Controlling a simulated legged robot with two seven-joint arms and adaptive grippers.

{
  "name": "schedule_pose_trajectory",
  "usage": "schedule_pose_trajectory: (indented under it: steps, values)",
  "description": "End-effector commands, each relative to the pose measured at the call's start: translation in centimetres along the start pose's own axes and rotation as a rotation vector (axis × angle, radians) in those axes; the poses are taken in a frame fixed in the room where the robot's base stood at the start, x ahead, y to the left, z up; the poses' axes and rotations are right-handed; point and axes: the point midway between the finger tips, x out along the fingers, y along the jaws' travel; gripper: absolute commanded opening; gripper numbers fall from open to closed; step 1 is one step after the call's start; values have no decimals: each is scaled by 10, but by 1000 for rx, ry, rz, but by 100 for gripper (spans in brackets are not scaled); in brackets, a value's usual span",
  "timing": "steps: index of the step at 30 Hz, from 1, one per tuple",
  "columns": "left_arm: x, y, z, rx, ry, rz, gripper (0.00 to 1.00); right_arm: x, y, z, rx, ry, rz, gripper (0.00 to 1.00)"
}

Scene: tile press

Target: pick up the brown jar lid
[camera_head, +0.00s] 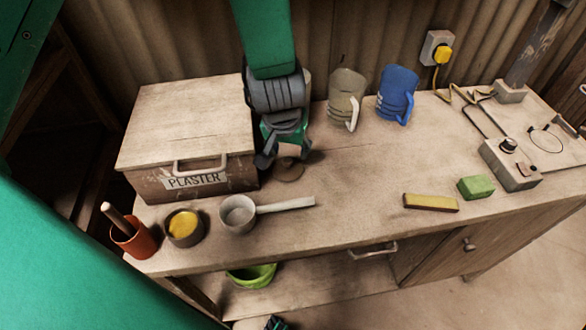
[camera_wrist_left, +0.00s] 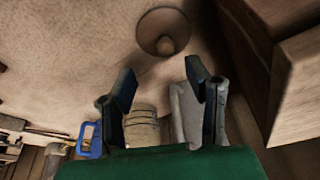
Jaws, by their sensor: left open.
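The brown jar lid (camera_head: 289,172) is a round disc lying flat on the bench, right of the plaster box, partly covered by my left gripper (camera_head: 284,157) in the head view. In the left wrist view the lid (camera_wrist_left: 150,24) shows at the top centre, with a round knob. My left gripper points down above the bench with its two dark fingers apart. In the left wrist view the open fingers of this gripper (camera_wrist_left: 160,78) have nothing between them, and the lid lies beyond their tips. My right gripper cannot be made out.
The plaster box (camera_head: 185,130) stands close left of the gripper. A beige mug (camera_head: 345,97) and a blue mug (camera_head: 396,92) stand behind right. A saucepan (camera_head: 238,214), a tin with yellow contents (camera_head: 183,226) and an orange pot (camera_head: 134,240) line the front.

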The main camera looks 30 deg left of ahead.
Motion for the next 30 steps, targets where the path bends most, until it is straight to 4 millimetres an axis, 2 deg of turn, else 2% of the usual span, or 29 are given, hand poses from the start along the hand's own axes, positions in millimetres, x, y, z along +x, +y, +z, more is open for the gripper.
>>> schedule_pose_trajectory:
  steps: [5,15,23,25,27,30]
  values:
    - [12,-1,2,-5,-3,1,44,2,-1,0,-2,1,-1,37]
    - [55,7,6,-2,-2,-8,44,8,-1,0,-1,1,-1,37]
    - [59,2,5,-3,0,-2,44,8,0,0,-1,1,-1,37]
    - [59,0,4,-5,-2,0,26,8,0,0,-1,1,-1,37]
    - [60,0,4,-5,-2,0,2,8,-1,0,-1,1,-1,37]
    - [60,0,4,-5,-3,-1,0,8,-1,0,-2,1,-1,37]
